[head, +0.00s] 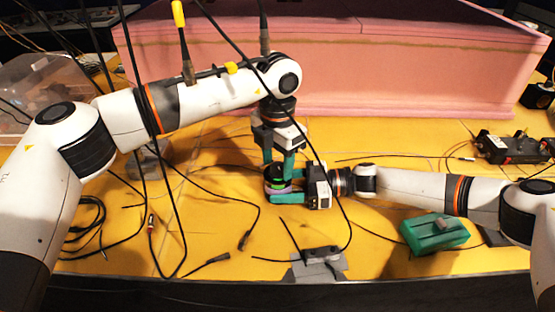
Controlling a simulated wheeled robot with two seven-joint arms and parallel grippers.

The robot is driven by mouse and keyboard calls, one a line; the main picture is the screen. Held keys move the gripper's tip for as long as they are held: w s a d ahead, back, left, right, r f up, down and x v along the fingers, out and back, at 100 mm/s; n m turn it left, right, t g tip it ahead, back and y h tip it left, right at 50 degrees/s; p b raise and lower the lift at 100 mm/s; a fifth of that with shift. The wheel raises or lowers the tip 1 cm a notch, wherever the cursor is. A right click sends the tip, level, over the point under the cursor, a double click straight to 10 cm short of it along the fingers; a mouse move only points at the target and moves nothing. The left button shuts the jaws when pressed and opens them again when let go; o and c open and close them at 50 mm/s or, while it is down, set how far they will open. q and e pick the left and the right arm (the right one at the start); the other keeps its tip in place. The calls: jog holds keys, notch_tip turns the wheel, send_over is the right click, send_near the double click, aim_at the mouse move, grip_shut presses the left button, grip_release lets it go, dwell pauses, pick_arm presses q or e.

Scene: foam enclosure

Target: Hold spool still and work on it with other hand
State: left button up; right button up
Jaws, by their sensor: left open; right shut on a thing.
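The spool (274,184) is a small, upright round piece, dark on top with a green band and a greyish lower part. It is at the middle of the yellow work surface. My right gripper (277,190) reaches in from the right, low and level, and its teal fingers are shut on the spool. My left gripper (278,160) points down from above the spool. Its teal fingers are open and spread above the spool's top; I cannot tell whether they touch it. The fingers and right gripper body hide part of the spool.
A pink foam wall (400,75) stands behind. A green box (434,233) lies at right, a grey bracket (318,264) at the front edge, a clear bin (40,85) at far left and a black device (508,147) at far right. Black cables cross the left and middle.

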aim_at(277, 166)
pick_arm(q)
jog(key=shift+c, duration=0.5)
jog(key=c, duration=0.9)
jog(key=shift+m, duration=1.6)
jog(key=o, duration=1)
notch_tip(277, 166, up, 12)
